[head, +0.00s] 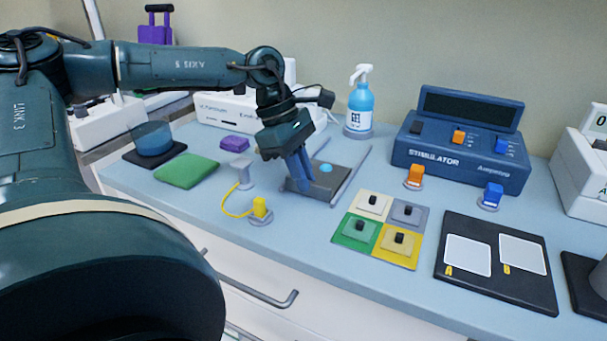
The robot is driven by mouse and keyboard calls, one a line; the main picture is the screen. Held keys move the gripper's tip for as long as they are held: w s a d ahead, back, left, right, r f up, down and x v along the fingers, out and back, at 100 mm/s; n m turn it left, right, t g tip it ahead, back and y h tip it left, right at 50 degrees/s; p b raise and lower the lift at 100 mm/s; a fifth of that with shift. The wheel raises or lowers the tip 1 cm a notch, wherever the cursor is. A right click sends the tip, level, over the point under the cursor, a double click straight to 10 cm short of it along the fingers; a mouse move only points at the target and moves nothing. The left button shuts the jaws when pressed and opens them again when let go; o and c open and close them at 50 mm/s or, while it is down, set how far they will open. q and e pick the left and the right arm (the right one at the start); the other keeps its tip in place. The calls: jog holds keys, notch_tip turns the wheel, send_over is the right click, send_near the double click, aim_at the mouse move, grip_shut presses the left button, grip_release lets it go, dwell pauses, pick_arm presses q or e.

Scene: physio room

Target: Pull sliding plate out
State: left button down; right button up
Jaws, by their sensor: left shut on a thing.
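The sliding plate (332,184) is a flat dark grey piece lying between two light grey rails (352,172) on the pale blue counter. A light blue round piece (326,168) sits on its far part. My left gripper (303,184) reaches down from the upper left, with its blue fingers shut at the plate's near left part. The fingers hide what they grip there, so the exact hold cannot be seen. My right gripper is not in view.
Right of the rails lies a four-colour board (388,209) with pads. Left stand a grey post (242,170) and a yellow plug (260,208) with a cable. A drawer handle (270,300) juts out below the counter.

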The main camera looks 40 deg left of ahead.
pick_arm(q)
jog(key=shift+s, duration=0.35)
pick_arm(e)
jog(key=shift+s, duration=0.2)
pick_arm(q)
jog(key=shift+w, duration=0.1)
jog(key=c, duration=1.5)
grip_release()
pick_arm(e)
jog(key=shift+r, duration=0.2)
pick_arm(q)
jog(key=shift+r, duration=0.1)
